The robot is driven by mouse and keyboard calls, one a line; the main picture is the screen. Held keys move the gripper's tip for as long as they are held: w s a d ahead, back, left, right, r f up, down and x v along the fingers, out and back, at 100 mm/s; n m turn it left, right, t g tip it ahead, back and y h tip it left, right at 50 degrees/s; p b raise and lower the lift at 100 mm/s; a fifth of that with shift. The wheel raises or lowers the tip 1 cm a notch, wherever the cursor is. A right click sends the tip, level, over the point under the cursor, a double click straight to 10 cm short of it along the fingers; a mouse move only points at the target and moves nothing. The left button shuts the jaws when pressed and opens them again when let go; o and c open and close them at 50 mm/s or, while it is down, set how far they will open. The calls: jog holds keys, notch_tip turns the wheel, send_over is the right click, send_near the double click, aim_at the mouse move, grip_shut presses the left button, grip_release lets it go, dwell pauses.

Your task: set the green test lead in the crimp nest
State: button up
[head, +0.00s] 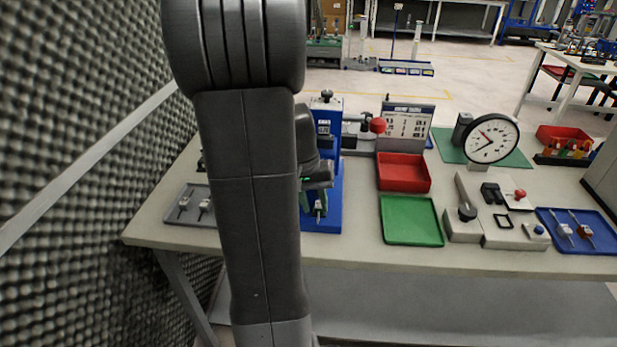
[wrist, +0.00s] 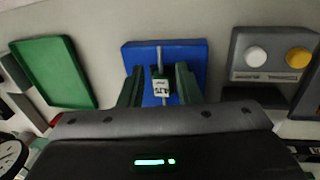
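The green test lead (wrist: 160,86) shows in the wrist view as a short dark green body with a white printed label and a thin metal rod. It lies over the blue base (wrist: 193,50) of the blue press (head: 334,218). My gripper (wrist: 160,75) is open, with one dark green finger on each side of the lead and a visible gap to both. In the head view my gripper (head: 317,201) is low over the front of the blue base. I cannot tell whether the lead rests fully in the nest, which is mostly hidden.
A grey tray (head: 174,214) with leads is left of my arm. A green tray (head: 411,222) and red bin (head: 404,174) stand right of the press. Further right are a grey fixture (head: 512,232), a dial gauge (head: 490,139) and a blue tray (head: 600,246). A foam wall is at left.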

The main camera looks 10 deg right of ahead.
aim_at(318, 218)
notch_tip(318, 218, up, 10)
jog(key=a, duration=0.2)
jog(key=shift+w+r, duration=0.25)
jog(key=shift+w, duration=0.05)
jog(key=shift+f, duration=0.1)
jog(key=d+f, duration=0.1)
jog(key=f, duration=0.8)
jog(key=d+f, duration=0.1)
jog(key=f, duration=0.3)
jog(key=shift+s+d+f, duration=0.25)
jog(key=shift+s+d, duration=0.05)
jog(key=shift+s, duration=0.1)
jog(key=shift+r, duration=0.3)
jog(key=shift+f, duration=0.15)
